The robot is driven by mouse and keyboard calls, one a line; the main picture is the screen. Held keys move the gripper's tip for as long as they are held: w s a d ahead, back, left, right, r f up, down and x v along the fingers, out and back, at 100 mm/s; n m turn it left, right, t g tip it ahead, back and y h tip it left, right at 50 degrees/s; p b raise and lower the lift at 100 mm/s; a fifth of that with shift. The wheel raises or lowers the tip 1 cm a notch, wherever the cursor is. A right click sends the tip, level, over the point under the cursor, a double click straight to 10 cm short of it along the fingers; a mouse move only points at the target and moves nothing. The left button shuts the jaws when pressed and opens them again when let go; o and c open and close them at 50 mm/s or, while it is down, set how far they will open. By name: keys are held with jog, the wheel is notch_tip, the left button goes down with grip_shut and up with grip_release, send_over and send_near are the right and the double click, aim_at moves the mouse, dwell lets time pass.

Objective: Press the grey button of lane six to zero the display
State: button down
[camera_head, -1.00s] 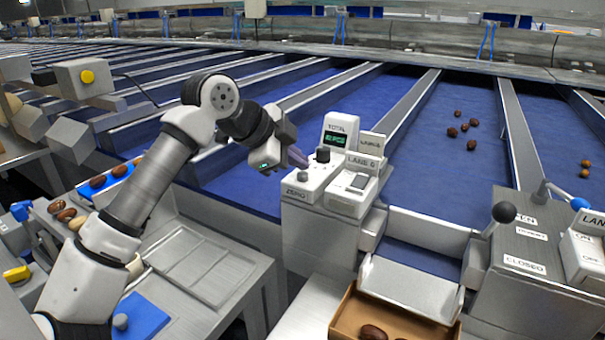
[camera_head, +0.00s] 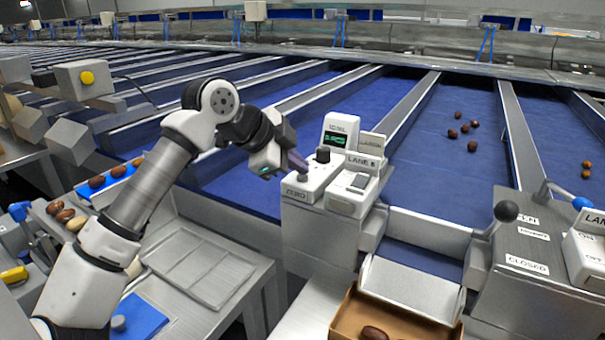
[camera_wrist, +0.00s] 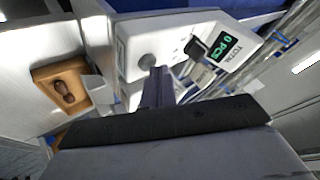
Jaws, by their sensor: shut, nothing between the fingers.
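The lane six box (camera_head: 312,185) is white, with a ZERO label on its front and a LANE 6 sign beside it. Its small grey button (camera_wrist: 148,61) shows in the wrist view at the near corner. My gripper (camera_head: 300,165) is shut and empty, with its dark fingers pointing down at that button. In the wrist view the fingertips (camera_wrist: 157,74) overlap the button's edge; I cannot tell whether they touch it. The TOTAL display (camera_head: 336,138) stands behind, with green characters; in the wrist view (camera_wrist: 223,46) they look like "0 PCS".
A black knob (camera_head: 323,154) stands up beside the button. A white switch unit (camera_head: 350,194) adjoins on the right. A cardboard box (camera_head: 343,318) with dates is below. Blue lanes (camera_head: 420,180) with scattered dates lie behind; a lever (camera_head: 505,211) is at right.

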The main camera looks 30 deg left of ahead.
aim_at(297, 182)
jog(key=shift+r, duration=0.1)
jog(key=shift+r+p, duration=0.5)
jog(key=shift+r, duration=0.25)
jog(key=shift+r+p, duration=1.6)
jog(key=shift+r, duration=0.9)
